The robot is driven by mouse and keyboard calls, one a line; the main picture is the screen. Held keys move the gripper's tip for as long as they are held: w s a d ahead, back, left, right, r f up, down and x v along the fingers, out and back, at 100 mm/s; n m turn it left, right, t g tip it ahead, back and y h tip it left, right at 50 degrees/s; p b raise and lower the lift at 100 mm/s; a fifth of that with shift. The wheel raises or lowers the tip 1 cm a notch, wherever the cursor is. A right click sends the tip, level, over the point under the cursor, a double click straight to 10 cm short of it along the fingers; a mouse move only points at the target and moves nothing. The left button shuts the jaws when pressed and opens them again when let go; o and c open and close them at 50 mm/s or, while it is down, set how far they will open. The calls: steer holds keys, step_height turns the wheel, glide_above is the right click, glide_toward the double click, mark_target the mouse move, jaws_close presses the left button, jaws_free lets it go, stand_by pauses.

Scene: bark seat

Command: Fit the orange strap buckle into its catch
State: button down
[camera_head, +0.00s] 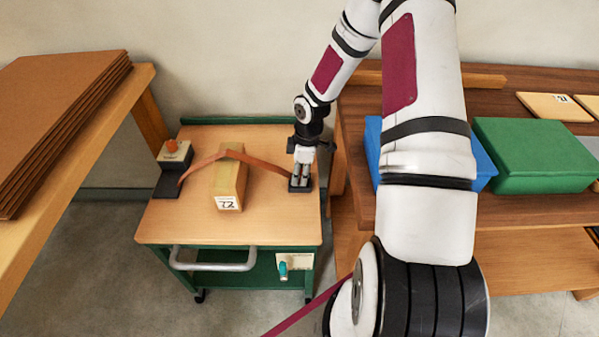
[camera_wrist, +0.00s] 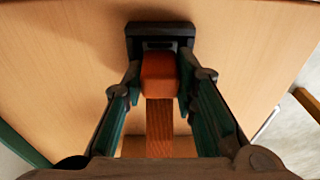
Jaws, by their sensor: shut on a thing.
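My gripper (camera_head: 300,175) is over the right side of the green cart, pointing down. In the wrist view my gripper (camera_wrist: 160,82) is shut on the orange buckle (camera_wrist: 159,72), with one finger on each side. The black catch (camera_wrist: 160,34) is just ahead of the buckle there; its dark slot shows partly above the buckle's far edge. I cannot tell whether the buckle's tip is inside. The catch (camera_head: 300,187) also shows below my fingers in the head view. The orange strap (camera_head: 257,163) runs from the buckle over a wooden block (camera_head: 229,185) to the cart's left side.
A black-based fixture with an orange knob (camera_head: 171,146) stands at the cart's left edge. The cart top (camera_head: 180,225) is bare at the front. A table with blue and green boxes (camera_head: 535,155) is at right. Brown boards (camera_head: 60,110) lie on a table at left.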

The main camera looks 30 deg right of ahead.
steer(key=c, duration=1.3)
jaws_free()
steer(key=s+a+r+m+h+p, duration=0.1)
steer(key=s+r+p, duration=0.15)
steer(key=r, duration=0.95)
steer(key=s+a+r+m+h+p, duration=0.15)
steer(key=s+r, duration=0.25)
steer(key=r, duration=0.8)
steer(key=s+a+r+m, duration=0.4)
steer(key=s+a+r, duration=0.2)
steer(key=s, duration=0.6)
steer(key=s+a+r+m+t+y+b, duration=0.1)
steer(key=s+a+r+m, duration=0.3)
steer(key=s+a+r, duration=0.3)
steer(key=s+r, duration=0.1)
steer(key=s, duration=0.4)
steer(key=shift+r+m, duration=0.3)
steer(key=shift+m, duration=0.05)
